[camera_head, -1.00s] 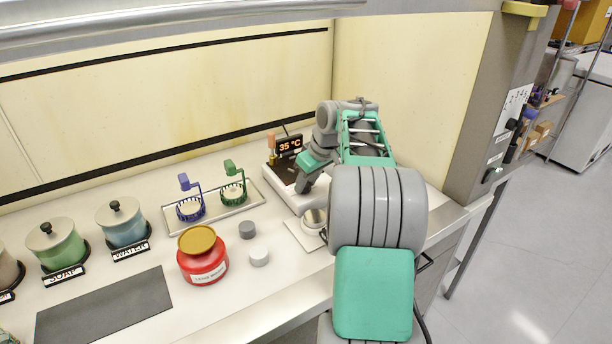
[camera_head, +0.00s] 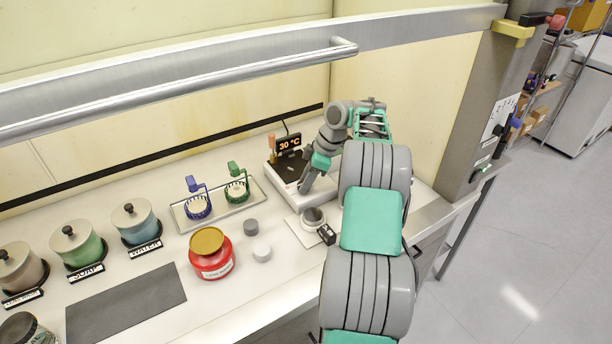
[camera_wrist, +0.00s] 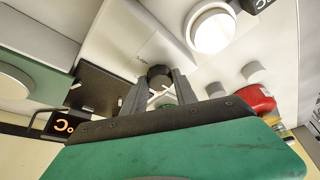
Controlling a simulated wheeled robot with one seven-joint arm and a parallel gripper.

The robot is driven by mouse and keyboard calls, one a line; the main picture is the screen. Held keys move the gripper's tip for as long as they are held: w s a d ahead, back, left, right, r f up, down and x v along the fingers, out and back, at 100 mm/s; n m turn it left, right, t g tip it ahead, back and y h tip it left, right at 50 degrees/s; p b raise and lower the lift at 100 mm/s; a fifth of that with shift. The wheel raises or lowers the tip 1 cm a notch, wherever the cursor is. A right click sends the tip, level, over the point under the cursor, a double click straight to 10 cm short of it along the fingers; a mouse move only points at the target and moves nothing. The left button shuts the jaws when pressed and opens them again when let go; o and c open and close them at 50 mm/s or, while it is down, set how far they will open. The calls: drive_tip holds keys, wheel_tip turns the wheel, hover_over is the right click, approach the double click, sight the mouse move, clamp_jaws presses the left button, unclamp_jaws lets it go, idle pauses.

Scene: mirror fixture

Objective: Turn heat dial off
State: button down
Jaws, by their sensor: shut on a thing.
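The heater (camera_head: 293,188) is a white hotplate at the back right of the bench, with a black display (camera_head: 289,143) reading 30 °C. My gripper (camera_head: 305,186) is at the heater's front side in the head view, where the dial is hidden. In the wrist view, a dark round heat dial (camera_wrist: 159,73) sits between the fingertips of my gripper (camera_wrist: 160,84). The fingers are closed on it from both sides. Only part of the display (camera_wrist: 64,126) shows in the wrist view, with the "°C" readable.
A scale with a round pan (camera_head: 313,216) stands in front of the heater. A red jar (camera_head: 211,262), small grey and white caps and a rack (camera_head: 181,220) with blue and green holders stand left. The hood sash handle (camera_head: 250,80) crosses above.

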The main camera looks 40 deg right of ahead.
idle(0.3)
drive_tip(key=c, duration=1)
unclamp_jaws()
drive_tip(key=shift+o, duration=0.2)
drive_tip(key=shift+r, duration=0.1)
drive_tip(key=p+v, duration=0.3)
drive_tip(key=v, duration=0.4)
drive_tip(key=shift+r, duration=0.25)
drive_tip(key=shift+d, duration=0.15)
